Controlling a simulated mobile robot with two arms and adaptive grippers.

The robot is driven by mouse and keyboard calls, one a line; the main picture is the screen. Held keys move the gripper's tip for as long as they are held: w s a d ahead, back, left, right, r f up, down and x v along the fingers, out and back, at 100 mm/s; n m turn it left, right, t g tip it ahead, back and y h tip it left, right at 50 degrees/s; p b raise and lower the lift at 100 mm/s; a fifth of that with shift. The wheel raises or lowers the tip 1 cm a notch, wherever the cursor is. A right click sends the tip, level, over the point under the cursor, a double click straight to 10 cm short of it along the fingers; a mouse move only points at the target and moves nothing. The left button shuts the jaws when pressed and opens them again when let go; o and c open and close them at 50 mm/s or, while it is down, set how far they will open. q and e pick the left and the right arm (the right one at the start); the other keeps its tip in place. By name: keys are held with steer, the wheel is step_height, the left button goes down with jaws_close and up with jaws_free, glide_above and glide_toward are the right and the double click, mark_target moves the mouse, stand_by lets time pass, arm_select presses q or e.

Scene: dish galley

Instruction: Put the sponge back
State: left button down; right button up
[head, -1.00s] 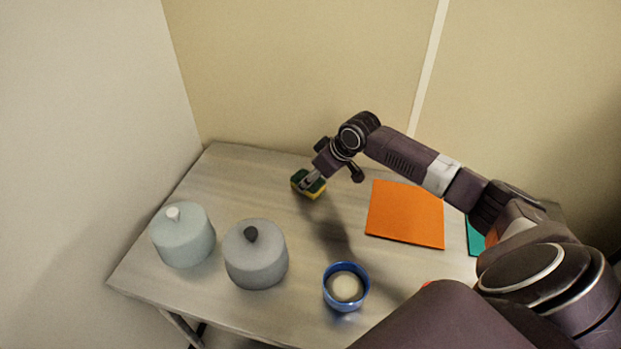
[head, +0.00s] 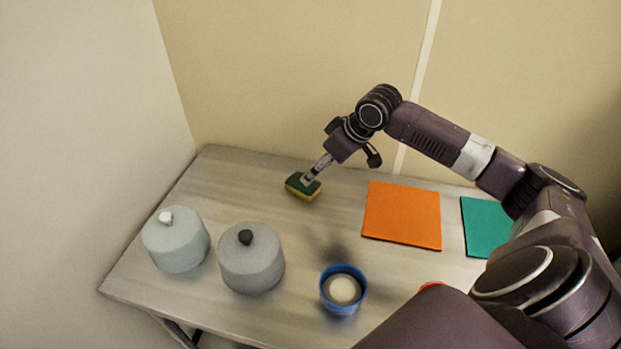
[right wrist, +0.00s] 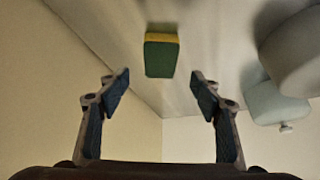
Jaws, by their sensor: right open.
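The sponge (head: 301,189), green on top and yellow below, lies on the table near its back left part. It also shows in the right wrist view (right wrist: 161,55), ahead of the fingers and apart from them. My right gripper (head: 308,179) is above the sponge in the head view. Its fingers (right wrist: 161,85) are spread wide with nothing between them. My left gripper is not in view.
A pale blue lidded pot (head: 176,243) and a grey lidded pot (head: 251,263) stand at the left front. A blue bowl (head: 343,302) holds something pale. An orange mat (head: 402,214) and a teal mat (head: 484,226) lie to the right. Walls close off the left and back.

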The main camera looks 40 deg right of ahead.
steer(key=v, duration=0.3)
steer(key=shift+s+r, duration=0.1)
steer(key=shift+r, duration=0.05)
stand_by(0.4)
